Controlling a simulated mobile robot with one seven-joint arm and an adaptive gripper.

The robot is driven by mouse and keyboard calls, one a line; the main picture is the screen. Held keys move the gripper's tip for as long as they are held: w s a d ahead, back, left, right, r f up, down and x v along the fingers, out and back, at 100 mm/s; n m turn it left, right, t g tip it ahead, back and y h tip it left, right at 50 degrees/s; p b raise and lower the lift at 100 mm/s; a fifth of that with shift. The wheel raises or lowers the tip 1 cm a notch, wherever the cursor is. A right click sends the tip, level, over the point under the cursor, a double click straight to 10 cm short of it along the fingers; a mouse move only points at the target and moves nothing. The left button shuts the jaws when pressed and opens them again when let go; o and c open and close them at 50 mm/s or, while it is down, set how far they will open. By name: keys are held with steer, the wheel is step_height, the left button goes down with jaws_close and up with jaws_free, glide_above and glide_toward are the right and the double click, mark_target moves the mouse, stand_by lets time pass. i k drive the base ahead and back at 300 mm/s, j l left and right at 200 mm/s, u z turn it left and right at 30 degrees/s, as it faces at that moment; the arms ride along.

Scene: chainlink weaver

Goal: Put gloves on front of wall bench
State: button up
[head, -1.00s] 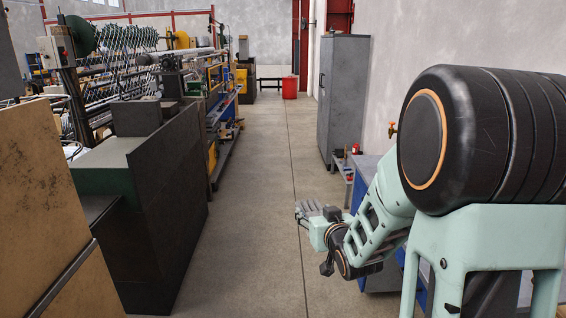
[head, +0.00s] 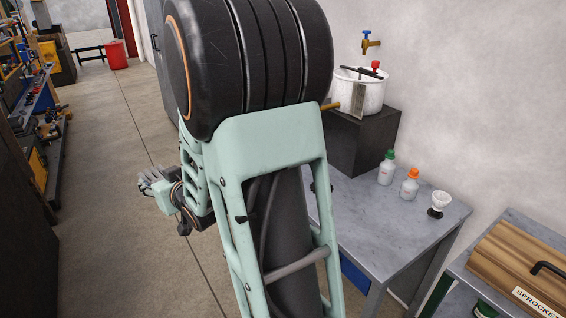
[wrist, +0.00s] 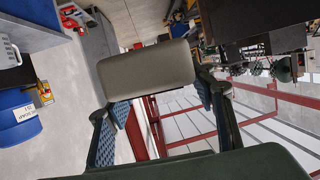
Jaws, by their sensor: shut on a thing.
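The grey gloves (head: 153,182) are at the end of my arm in the head view, over the aisle floor. My gripper (head: 169,196) is shut on them; in the wrist view a smooth grey part of the gloves (wrist: 148,76) sits between the fingers. A grey-topped bench (head: 365,232) stands against the wall to the right of my arm. My gripper is left of this bench and apart from it. My arm hides the bench's left part.
On the bench are a green-capped bottle (head: 386,168), an orange-capped bottle (head: 409,185) and a small white cup-like item (head: 440,202). A white pot (head: 357,92) stands on a dark block behind. A wooden box (head: 520,272) is at right. The aisle is clear.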

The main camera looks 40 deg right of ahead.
mark_target(345, 208)
steer(key=i, duration=1)
steer(key=i+j+z, duration=0.15)
steer(key=i+z, duration=0.2)
steer(key=i, duration=0.4)
steer(key=z, duration=3.5)
